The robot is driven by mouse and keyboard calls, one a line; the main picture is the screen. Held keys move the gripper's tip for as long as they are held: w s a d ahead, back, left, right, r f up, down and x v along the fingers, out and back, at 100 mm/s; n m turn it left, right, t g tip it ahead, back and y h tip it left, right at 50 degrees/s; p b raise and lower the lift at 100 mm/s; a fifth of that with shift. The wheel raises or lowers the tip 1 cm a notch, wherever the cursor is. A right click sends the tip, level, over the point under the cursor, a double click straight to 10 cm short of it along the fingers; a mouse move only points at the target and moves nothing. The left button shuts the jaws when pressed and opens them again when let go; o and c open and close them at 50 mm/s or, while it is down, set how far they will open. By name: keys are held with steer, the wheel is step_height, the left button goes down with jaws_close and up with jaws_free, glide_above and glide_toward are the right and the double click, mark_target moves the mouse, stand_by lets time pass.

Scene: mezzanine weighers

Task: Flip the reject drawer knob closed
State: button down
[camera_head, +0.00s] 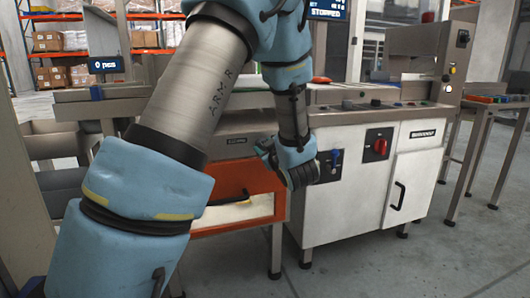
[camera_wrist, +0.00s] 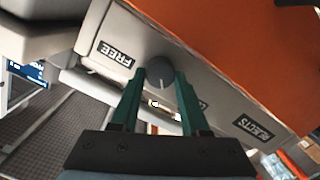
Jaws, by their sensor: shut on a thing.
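The grey round knob (camera_wrist: 160,71) sits on a pale panel in the wrist view, between the tips of my green fingers. My gripper (camera_wrist: 160,77) is shut on the knob. A "FREE" label (camera_wrist: 115,53) is on the panel to the left of the knob. Another label is mostly hidden behind my right finger. A "REJECTS" label (camera_wrist: 254,128) is further right. The orange reject drawer (camera_head: 262,206) shows in the head view, below the machine's top, partly behind my arm.
A white cabinet (camera_head: 345,205) with a red rotary switch (camera_head: 380,147) and a blue switch (camera_head: 335,158) stands right of the drawer. A black door handle (camera_head: 399,196) sticks out there. The concrete floor (camera_head: 455,255) at front right is clear.

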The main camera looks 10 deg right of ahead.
steer(key=shift+n+b, duration=0.3)
steer(key=shift+n, duration=0.3)
steer(key=shift+c, duration=2)
jaws_free()
steer(key=shift+s, duration=0.1)
steer(key=s+d+p, duration=0.1)
steer(key=s+p, duration=0.1)
steer(key=s, duration=0.8)
steer(key=shift+s+d+r, duration=0.2)
steer(key=shift+s+r, duration=0.1)
steer(key=shift+r, duration=0.1)
